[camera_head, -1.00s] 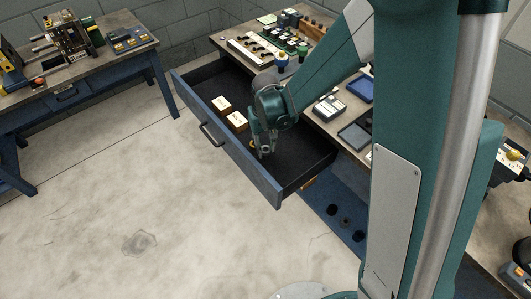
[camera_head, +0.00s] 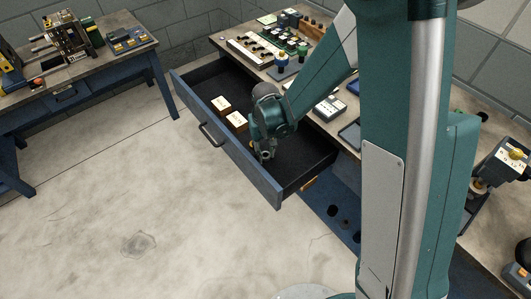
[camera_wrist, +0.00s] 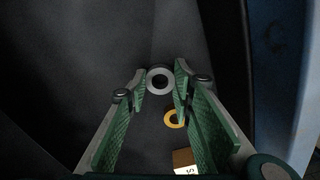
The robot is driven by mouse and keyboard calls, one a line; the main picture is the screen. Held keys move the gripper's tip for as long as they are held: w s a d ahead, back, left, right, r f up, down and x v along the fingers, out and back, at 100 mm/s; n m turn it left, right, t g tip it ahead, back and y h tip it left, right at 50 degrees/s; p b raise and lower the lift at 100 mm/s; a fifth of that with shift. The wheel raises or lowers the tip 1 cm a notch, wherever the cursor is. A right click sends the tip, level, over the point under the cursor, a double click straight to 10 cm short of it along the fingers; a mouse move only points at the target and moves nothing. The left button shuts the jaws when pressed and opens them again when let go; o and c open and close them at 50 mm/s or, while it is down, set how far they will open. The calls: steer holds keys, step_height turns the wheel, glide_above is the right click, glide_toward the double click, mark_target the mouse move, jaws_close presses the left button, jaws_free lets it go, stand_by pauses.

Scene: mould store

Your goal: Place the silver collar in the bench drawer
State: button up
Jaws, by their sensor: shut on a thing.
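The silver collar (camera_wrist: 160,79) is a pale ring with a dark hole, seen between my fingertips in the wrist view. My gripper (camera_wrist: 161,86) is shut on it, one green-padded finger on each side. In the head view my gripper (camera_head: 263,153) is low inside the open bench drawer (camera_head: 238,163), and the collar (camera_head: 266,155) shows at its tip. Whether the collar touches the dark drawer floor cannot be told.
A yellow ring (camera_wrist: 174,119) lies in the drawer close to my fingers. Two brown boxes with pale labels (camera_head: 221,104) (camera_head: 236,121) stand further left in it. The drawer's right part is clear. The bench top (camera_head: 232,44) above holds several small items.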

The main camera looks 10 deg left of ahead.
mark_target(266, 155)
steer(key=shift+f, duration=0.1)
steer(key=o, duration=0.9)
step_height(266, 155, up, 12)
steer(key=p, duration=0.2)
steer(key=shift+p, duration=0.35)
steer(key=shift+r, duration=0.2)
stand_by(0.6)
